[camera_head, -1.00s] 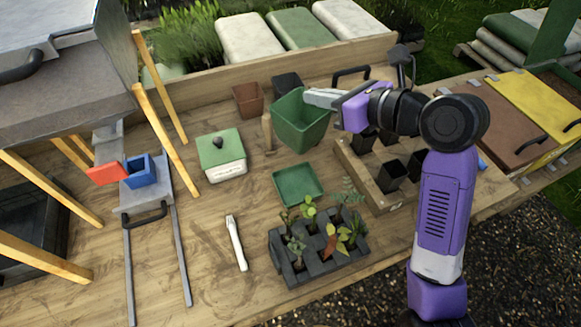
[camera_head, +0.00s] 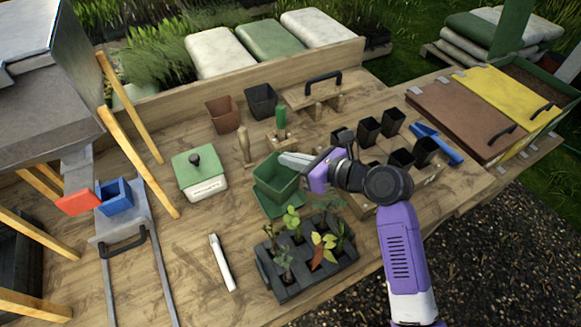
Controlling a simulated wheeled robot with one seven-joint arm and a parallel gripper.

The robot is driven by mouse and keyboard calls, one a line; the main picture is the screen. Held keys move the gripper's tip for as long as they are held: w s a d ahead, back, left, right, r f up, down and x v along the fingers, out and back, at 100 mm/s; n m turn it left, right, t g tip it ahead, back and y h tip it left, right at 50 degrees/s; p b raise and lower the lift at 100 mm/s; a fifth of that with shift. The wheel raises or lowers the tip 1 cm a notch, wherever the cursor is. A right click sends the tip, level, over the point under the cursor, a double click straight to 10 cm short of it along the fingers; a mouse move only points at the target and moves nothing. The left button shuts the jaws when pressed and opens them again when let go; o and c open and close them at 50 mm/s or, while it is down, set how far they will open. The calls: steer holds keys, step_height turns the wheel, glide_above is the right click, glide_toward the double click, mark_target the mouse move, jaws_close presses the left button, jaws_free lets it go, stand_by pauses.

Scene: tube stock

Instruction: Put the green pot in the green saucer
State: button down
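The green pot (camera_head: 275,180) is upright, or nearly so, over the green saucer (camera_head: 271,208) near the middle of the bench. The saucer's near and left edges show around the pot's base; I cannot tell whether the base touches it. My gripper (camera_head: 294,161) reaches in from the right, its pale fingers shut on the pot's right rim. The far finger is partly hidden by the pot's rim.
A black tray of seedlings (camera_head: 300,262) stands just in front of the saucer. A green-lidded box (camera_head: 200,175) and a wooden dibber (camera_head: 243,148) stand to the left. Brown (camera_head: 223,114) and black (camera_head: 261,101) pots stand behind. A rack of small black pots is at right.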

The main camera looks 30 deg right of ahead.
steer(key=shift+f, duration=1.65)
steer(key=c, duration=1.7)
jaws_free()
steer(key=shift+f, duration=0.1)
steer(key=v, duration=1.2)
steer(key=shift+b, duration=0.35)
steer(key=shift+s, duration=0.1)
